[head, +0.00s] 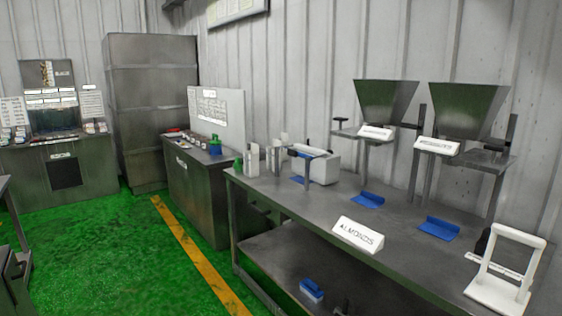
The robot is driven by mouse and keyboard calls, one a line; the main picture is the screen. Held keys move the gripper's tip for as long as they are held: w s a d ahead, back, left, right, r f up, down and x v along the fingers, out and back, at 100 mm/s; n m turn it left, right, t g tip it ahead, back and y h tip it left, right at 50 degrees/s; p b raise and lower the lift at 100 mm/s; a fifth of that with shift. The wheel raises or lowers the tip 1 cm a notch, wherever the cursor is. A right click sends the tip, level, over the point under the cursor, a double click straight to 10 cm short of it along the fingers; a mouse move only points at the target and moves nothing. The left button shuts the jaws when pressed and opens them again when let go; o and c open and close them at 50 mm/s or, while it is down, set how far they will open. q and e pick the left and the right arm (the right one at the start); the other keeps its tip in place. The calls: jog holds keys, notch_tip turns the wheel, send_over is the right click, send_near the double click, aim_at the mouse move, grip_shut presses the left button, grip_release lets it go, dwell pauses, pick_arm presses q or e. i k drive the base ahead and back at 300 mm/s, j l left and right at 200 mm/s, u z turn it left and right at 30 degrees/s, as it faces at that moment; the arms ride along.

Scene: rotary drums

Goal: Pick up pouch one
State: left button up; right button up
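I cannot make out a thing that is clearly pouch one. Several small pale upright items (252,160) stand at the far left end of the long steel table (300,205); they are too small to tell whether any is a pouch. Two blue flat pieces, one nearer the middle (367,200) and one nearer the right (438,229), lie on the table below the hoppers. Neither of my grippers shows in the head view.
Two steel hoppers (385,100) (468,110) stand over the table. A white sign reading ALMONDS (359,235) and a white frame stand (505,270) are near its front and right. A steel cabinet (153,110) stands behind. Green floor (110,250) at left is clear.

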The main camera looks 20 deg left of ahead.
aim_at(251, 159)
jog(key=i+j+u, duration=0.55)
jog(key=u, duration=0.15)
jog(key=i+j+u, duration=0.1)
jog(key=i+u, duration=0.3)
jog(key=i+j+u, duration=0.2)
jog(key=i+u, duration=0.15)
jog(key=i, duration=0.35)
jog(key=i+u, duration=0.4)
jog(key=i, duration=0.35)
jog(key=i+j+z, duration=0.1)
jog(key=i+z, duration=0.15)
jog(key=i, duration=0.25)
jog(key=i+j+z, duration=0.25)
jog(key=i, duration=0.2)
jog(key=i+j+z, duration=0.25)
jog(key=i, duration=0.2)
